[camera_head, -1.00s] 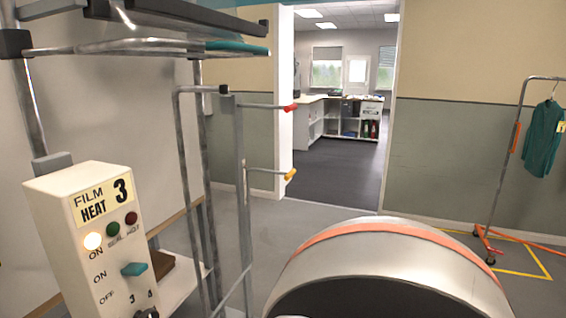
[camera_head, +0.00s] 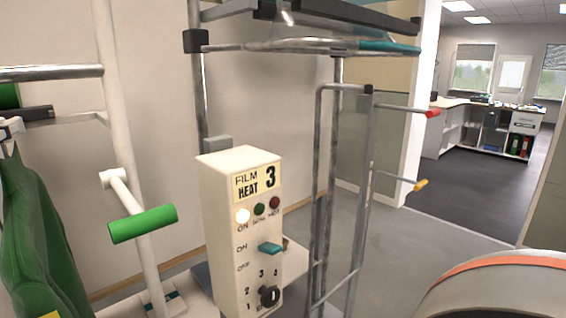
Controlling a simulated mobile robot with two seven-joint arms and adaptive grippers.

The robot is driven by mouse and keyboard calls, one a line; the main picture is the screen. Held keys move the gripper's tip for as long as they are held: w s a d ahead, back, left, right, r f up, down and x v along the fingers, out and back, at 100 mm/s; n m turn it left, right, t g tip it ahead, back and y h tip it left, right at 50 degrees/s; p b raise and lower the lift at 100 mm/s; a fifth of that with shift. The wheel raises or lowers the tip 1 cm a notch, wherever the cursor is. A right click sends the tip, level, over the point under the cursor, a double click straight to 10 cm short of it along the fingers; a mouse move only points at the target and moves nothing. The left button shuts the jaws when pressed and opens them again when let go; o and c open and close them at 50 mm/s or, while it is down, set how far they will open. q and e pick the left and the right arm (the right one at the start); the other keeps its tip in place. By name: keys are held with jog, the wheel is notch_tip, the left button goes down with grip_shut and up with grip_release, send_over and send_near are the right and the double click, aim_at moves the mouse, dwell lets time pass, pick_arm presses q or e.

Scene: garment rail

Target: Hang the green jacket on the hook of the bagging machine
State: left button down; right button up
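A dark green garment (camera_head: 35,245), which looks like the green jacket, hangs at the left edge, cut off by the frame. A small grey and black part lies just above its top; I cannot tell what holds it. The bagging machine has a cream control box (camera_head: 240,225) marked FILM HEAT 3. On a grey upright right of the box, a red-tipped arm (camera_head: 408,109) sticks out above a yellow-tipped arm (camera_head: 400,180). Both arms look bare. I cannot tell which part is the hook. Neither of my grippers shows clearly.
A white post with a green-ended handle (camera_head: 142,224) stands between garment and box. Overhead metal bars (camera_head: 315,46) cross above the box. A large curved rim with an orange band (camera_head: 510,268) fills the lower right. A doorway and dark floor (camera_head: 490,185) lie beyond.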

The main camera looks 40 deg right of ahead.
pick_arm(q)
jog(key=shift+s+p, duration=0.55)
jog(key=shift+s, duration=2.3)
